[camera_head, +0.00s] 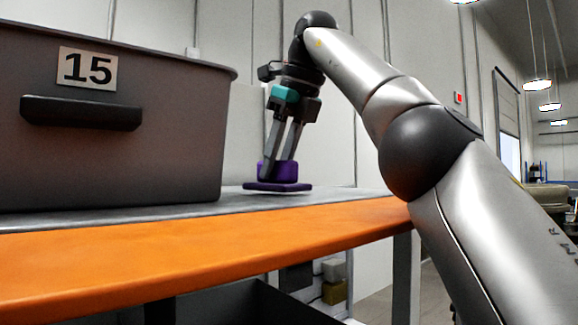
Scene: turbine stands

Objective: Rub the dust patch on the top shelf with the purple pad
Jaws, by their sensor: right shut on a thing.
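My right gripper (279,160) reaches in from the right and points down over the top shelf (330,197). It is shut on the purple pad (290,186), which has a flat base and a raised grip block. The pad is at or just above the grey shelf surface; I cannot tell whether it touches. No dust patch can be made out on the shelf from this low angle. My left gripper is not in view.
A large grey bin (130,150) labelled 15 stands on the shelf, left of the pad. The shelf has an orange front edge (200,252). Small boxes (333,291) sit below. The shelf surface right of the pad looks clear.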

